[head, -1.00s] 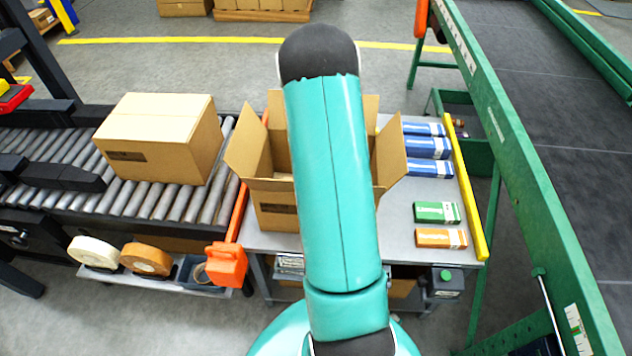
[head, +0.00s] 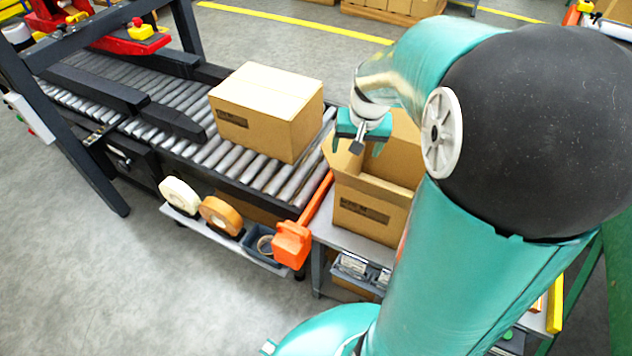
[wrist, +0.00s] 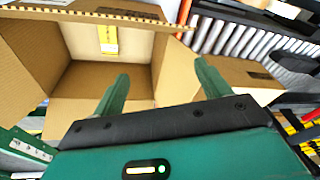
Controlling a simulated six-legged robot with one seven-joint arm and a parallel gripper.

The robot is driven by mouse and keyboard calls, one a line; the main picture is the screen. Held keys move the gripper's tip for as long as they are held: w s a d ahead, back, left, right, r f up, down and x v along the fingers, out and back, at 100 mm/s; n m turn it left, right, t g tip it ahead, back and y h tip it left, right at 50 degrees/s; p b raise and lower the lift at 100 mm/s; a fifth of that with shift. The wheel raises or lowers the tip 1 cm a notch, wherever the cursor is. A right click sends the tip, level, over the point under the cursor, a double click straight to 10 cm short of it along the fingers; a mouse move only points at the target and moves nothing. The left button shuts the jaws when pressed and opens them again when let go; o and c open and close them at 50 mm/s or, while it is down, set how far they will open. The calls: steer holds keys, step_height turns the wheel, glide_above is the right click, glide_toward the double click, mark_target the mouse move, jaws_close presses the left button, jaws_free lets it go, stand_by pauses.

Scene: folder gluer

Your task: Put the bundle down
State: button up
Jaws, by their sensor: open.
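My gripper (head: 358,146) is open at the left side of the open carton (head: 368,205), above its flaps. In the wrist view, the two green fingers (wrist: 161,85) are spread with nothing between them. The open carton also shows there (wrist: 35,45), with its inside in view beyond the fingers. A small yellow and white item (wrist: 107,40) shows inside the carton; I cannot tell whether it is a bundle or a label. No bundle is in my gripper. In the head view, my arm hides most of the packing table and the carton's right side.
A closed carton (head: 268,108) stands on the roller conveyor (head: 185,135) to the left. Tape rolls (head: 220,214) and an orange tool (head: 292,244) are at the conveyor's near edge. A yellow bar (head: 555,305) edges the table.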

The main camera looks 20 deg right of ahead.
steer(key=s+a+r+n+t, duration=0.1)
steer(key=s+a+r+n, duration=0.1)
steer(key=s+a+r, duration=0.3)
steer(key=s+a+r+n+t, duration=0.2)
steer(key=s+a+r, duration=0.4)
steer(key=s+a, duration=0.3)
steer(key=a+n, duration=0.1)
steer(key=a, duration=0.1)
steer(key=shift+s+a+n, duration=0.3)
steer(key=shift+a, duration=0.05)
steer(key=c, duration=0.9)
steer(key=shift+d, duration=0.15)
